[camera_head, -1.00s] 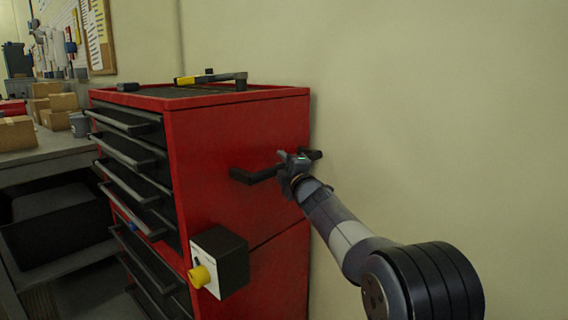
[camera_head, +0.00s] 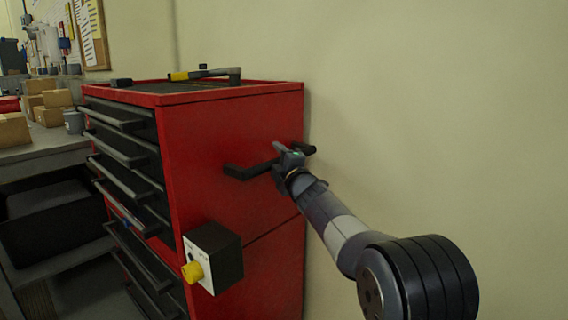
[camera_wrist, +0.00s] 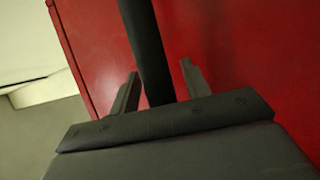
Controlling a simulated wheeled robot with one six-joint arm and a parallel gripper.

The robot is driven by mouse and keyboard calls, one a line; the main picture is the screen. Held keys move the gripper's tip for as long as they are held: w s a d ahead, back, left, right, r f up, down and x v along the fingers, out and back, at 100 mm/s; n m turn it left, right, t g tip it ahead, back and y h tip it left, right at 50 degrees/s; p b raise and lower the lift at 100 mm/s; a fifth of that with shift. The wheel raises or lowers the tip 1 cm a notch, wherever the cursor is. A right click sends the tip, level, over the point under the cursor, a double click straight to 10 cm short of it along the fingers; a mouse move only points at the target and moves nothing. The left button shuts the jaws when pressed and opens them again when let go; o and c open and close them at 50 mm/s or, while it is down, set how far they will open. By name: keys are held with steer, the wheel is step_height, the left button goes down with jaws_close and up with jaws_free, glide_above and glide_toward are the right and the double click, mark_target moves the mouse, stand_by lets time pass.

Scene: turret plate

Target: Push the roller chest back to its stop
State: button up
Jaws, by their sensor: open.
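The red roller chest (camera_head: 232,135) stands against the pale wall, with black drawers on its left face. A black bar handle (camera_head: 246,172) is on its side face. My gripper (camera_head: 284,155) is at this handle, toward its right part. In the wrist view my two open fingers (camera_wrist: 158,88) stand on either side of the black handle bar (camera_wrist: 146,45), with gaps showing between bar and fingers. The chest's red side (camera_wrist: 225,50) fills the background there. The far ends of the fingers against the handle are hard to make out in the head view.
A white and black box with a yellow knob (camera_head: 212,258) juts from the chest's side, below the handle. A yellow and black tool (camera_head: 205,74) lies on the chest top. A workbench (camera_head: 45,150) with cardboard boxes (camera_head: 50,105) stands at left. Bare wall is at right.

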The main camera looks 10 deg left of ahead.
steer(key=v, duration=1)
steer(key=shift+s+d+b, duration=0.25)
steer(key=shift+b, duration=0.15)
steer(key=shift+r, duration=0.1)
steer(key=x, duration=1)
steer(key=shift+w+a+p, duration=0.25)
steer(key=shift+w+p, duration=0.05)
steer(key=shift+p, duration=0.15)
